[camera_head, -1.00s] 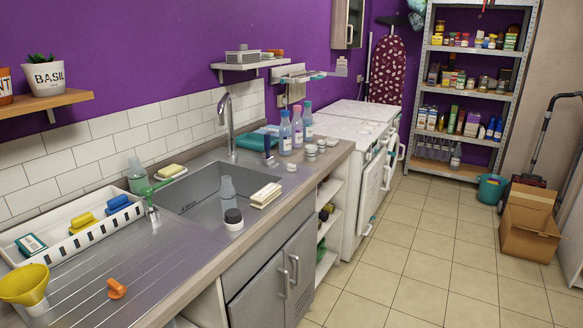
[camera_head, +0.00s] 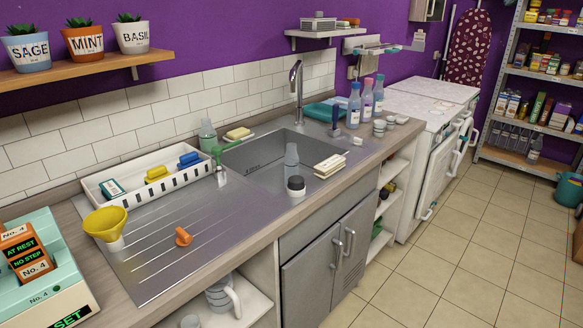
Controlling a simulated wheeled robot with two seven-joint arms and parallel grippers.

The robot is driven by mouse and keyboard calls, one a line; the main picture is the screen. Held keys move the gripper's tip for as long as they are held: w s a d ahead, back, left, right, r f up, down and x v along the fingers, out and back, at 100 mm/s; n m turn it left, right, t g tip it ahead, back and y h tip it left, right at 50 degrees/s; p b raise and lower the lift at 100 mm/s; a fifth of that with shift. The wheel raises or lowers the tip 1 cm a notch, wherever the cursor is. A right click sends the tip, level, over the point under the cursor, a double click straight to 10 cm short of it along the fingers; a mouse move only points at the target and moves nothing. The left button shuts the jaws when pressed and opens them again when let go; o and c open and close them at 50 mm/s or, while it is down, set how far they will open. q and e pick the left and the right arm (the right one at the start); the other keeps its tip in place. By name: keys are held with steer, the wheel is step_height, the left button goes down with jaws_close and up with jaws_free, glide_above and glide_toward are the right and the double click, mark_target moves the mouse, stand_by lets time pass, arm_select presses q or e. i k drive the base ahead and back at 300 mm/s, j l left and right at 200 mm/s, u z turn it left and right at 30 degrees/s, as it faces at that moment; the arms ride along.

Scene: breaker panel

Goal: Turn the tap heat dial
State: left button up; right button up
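The grey tap (camera_head: 297,90) stands upright behind the sink (camera_head: 265,165), its curved spout at the top. I cannot make out a heat dial on it at this size. A green-handled fitting (camera_head: 222,160) stands at the left corner of the sink; I cannot tell whether it is a dial. A small orange knob-like piece (camera_head: 183,237) lies on the ridged drainboard (camera_head: 165,275); I cannot tell what it is. Neither of my grippers is in view.
A white rack (camera_head: 130,200) with sponges stands behind a yellow funnel (camera_head: 105,224). A mint-green device (camera_head: 45,270) sits at the near left. Bottles (camera_head: 354,106) stand right of the tap. A shelf (camera_head: 90,70) holds pots. Tiled floor (camera_head: 445,255) lies open at right.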

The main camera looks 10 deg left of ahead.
mark_target(356, 141)
steer(key=i+l+z, duration=0.25)
steer(key=i+l, duration=1.4)
